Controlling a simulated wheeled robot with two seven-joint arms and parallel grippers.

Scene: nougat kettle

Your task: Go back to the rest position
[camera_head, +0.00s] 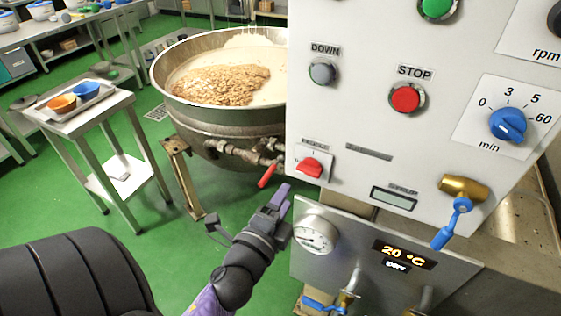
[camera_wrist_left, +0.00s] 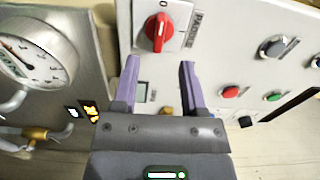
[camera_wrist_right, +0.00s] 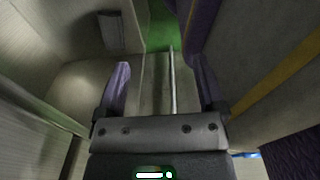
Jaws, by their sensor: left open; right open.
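My left gripper (camera_head: 279,199) is raised in front of the kettle's control panel (camera_head: 352,140), just below and left of the red rotary switch (camera_head: 310,167). In the left wrist view my left gripper (camera_wrist_left: 160,80) is open, its two purple fingers apart with nothing between them. The red switch (camera_wrist_left: 160,30) shows beyond the fingertips, apart from them. My right gripper (camera_wrist_right: 160,85) is open and empty in the right wrist view, with grey metal surfaces around it. The right gripper does not show in the head view.
The large kettle (camera_head: 235,125) holds a pale mass with nuts on top. A gauge (camera_head: 316,234) and a display reading 20 °C (camera_head: 404,254) sit on the lower box. A small side table (camera_head: 110,110) carries a tray with orange and blue bowls.

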